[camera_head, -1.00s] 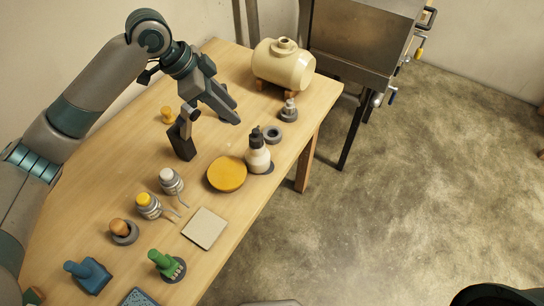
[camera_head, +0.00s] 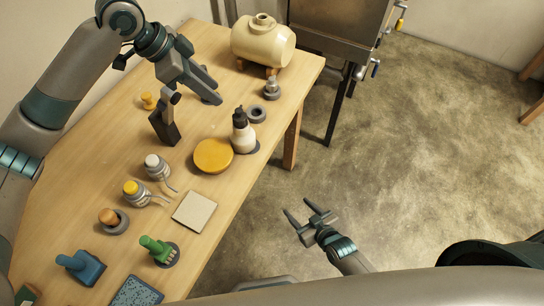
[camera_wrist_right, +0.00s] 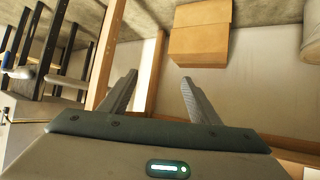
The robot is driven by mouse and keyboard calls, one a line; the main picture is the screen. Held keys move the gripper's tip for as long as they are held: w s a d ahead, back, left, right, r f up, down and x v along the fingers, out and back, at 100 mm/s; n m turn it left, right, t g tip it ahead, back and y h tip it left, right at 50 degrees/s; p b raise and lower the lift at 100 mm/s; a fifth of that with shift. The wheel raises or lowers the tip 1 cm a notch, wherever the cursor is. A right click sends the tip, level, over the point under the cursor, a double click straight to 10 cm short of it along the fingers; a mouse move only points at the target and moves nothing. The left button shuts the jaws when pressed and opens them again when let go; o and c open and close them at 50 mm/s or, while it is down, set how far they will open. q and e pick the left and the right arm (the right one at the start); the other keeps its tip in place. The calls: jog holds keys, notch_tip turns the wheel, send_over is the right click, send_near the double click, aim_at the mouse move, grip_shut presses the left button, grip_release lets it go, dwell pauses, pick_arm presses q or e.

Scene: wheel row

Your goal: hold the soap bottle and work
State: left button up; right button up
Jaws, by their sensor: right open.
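A white bottle with a black top, which looks like the soap bottle (camera_head: 243,138), stands upright near the table's right edge. A dark round piece shows at its foot. My right gripper (camera_head: 298,208) is open and empty over the floor, off the table's right side, clearly apart from the bottle. Its two spread fingers also show in the right wrist view (camera_wrist_right: 159,78), with nothing between them. My left gripper (camera_head: 212,92) hangs above the far part of the table, up and left of the bottle. Its finger gap is not clear.
A yellow disc (camera_head: 213,156) lies close beside the bottle, and a dark ring (camera_head: 257,114) lies behind it. A cream tank (camera_head: 263,42) stands at the far end. A black block (camera_head: 164,128) stands left. A beige square (camera_head: 194,211) lies nearer.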

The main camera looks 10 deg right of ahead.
jog(key=w+a+r+n+t+y, duration=0.1)
jog(key=w+a+r+t, duration=0.1)
jog(key=r, duration=0.6)
jog(key=w+a+r+t+y, duration=0.1)
jog(key=w+a+r+y, duration=0.15)
jog(key=r, duration=0.55)
jog(key=t+y, duration=0.2)
send_near(242, 134)
jog(key=d, duration=0.2)
jog(key=shift+s+a+r+h, duration=0.2)
jog(key=shift+s+r+h, duration=0.05)
jog(key=shift+s+r, duration=0.2)
jog(key=shift+w, duration=0.1)
jog(key=x, duration=1.7)
jog(key=shift+a, duration=0.1)
jog(key=c, duration=0.8)
jog(key=shift+o, duration=0.5)
